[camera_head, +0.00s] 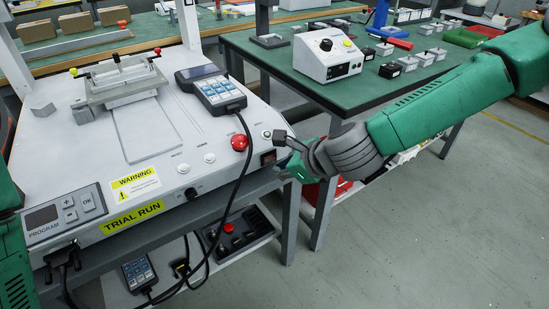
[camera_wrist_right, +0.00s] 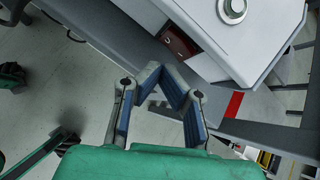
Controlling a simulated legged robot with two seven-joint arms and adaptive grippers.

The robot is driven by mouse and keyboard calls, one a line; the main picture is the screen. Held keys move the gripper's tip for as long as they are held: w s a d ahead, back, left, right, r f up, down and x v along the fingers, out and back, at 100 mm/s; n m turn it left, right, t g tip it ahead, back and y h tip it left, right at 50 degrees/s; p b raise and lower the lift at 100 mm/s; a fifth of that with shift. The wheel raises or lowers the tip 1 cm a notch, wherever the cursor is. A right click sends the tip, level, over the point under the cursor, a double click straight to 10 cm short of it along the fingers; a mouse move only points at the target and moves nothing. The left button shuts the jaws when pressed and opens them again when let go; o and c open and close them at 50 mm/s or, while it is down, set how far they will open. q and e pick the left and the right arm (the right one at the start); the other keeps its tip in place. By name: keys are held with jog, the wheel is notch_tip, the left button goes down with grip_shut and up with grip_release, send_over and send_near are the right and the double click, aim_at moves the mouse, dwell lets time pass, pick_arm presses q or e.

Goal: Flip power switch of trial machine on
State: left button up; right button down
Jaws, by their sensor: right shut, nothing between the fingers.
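The trial machine is a white box labelled TRIAL RUN (camera_head: 132,218) on a grey table at the left. Its power switch (camera_head: 268,157), small and dark reddish, sits on the front face near the right corner; it also shows in the right wrist view (camera_wrist_right: 180,42). My right gripper (camera_head: 281,140) is shut and empty just right of the switch, at the machine's corner. In the wrist view its fingertips (camera_wrist_right: 160,72) are below the switch and appear apart from it.
A red button (camera_head: 239,142) and a keypad pendant (camera_head: 216,90) with a black cable are on the machine top. The cable hangs over the front edge left of the switch. A green-topped table (camera_head: 380,85) with a white device (camera_head: 328,55) stands behind at the right. Floor at right is clear.

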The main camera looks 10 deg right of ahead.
jog(key=shift+w, duration=0.15)
dwell(0.3)
jog(key=shift+w+a+r, duration=0.1)
jog(key=shift+w+a, duration=0.05)
jog(key=shift+w, duration=0.1)
jog(key=shift+w+p, duration=0.3)
jog(key=shift+p, duration=0.05)
dwell(0.4)
jog(key=shift+s, duration=0.1)
jog(key=shift+s, duration=0.6)
jog(key=s, duration=0.2)
jog(key=s+d, duration=0.1)
jog(key=s, duration=0.2)
jog(key=shift+d, duration=0.15)
dwell(0.3)
dwell(0.4)
